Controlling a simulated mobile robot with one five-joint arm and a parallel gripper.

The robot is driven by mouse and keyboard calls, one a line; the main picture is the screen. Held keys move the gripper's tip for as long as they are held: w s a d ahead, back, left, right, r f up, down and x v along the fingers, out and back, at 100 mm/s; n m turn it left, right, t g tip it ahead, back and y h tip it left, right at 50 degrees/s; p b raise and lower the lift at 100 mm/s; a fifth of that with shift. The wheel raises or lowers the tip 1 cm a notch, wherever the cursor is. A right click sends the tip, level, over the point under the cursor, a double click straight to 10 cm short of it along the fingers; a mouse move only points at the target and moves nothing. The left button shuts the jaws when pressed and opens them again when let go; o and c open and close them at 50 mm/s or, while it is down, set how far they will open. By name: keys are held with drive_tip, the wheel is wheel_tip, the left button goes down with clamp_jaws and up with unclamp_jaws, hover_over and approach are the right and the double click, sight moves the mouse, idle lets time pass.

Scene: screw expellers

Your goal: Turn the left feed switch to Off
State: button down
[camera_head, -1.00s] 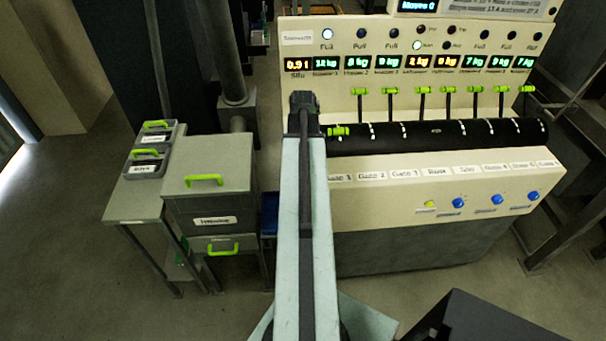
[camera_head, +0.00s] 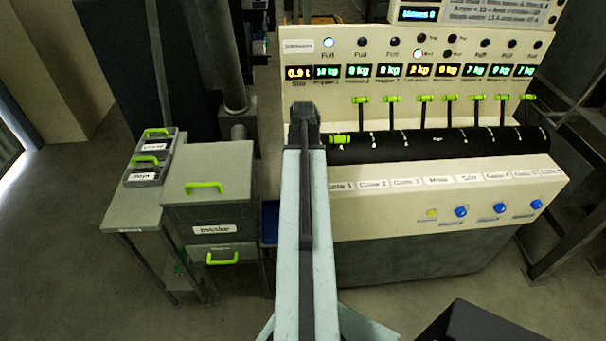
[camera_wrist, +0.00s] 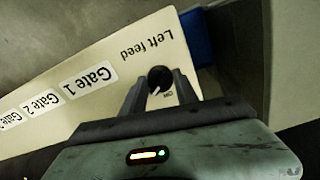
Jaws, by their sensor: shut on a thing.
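The left feed switch (camera_wrist: 159,76) is a round black knob with a white pointer line, on the cream panel beside the upside-down "Left feed" label (camera_wrist: 157,37). My gripper (camera_wrist: 161,86) is shut on the knob, with one finger on each side of it. The pointer slants toward the lower left in the wrist view, near a small mark too small to read surely. In the head view my arm covers the switch and the gripper.
The cream console (camera_head: 350,205) bears gate labels, blue knobs (camera_head: 460,211) and green-tipped levers (camera_head: 392,98). Left of my arm stand a grey intake box (camera_head: 209,212) and a side table (camera_head: 135,217) with small bins (camera_head: 146,174). Open floor lies at the left.

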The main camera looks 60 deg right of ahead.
drive_tip(key=n, duration=1)
drive_tip(key=shift+n, duration=0.3)
idle(0.4)
drive_tip(key=c, duration=0.9)
unclamp_jaws()
drive_tip(key=shift+s, duration=0.1)
drive_tip(key=shift+c, duration=0.2)
wheel_tip(320, 180, up, 8)
drive_tip(key=p, duration=0.8)
drive_tip(key=shift+f, duration=0.1)
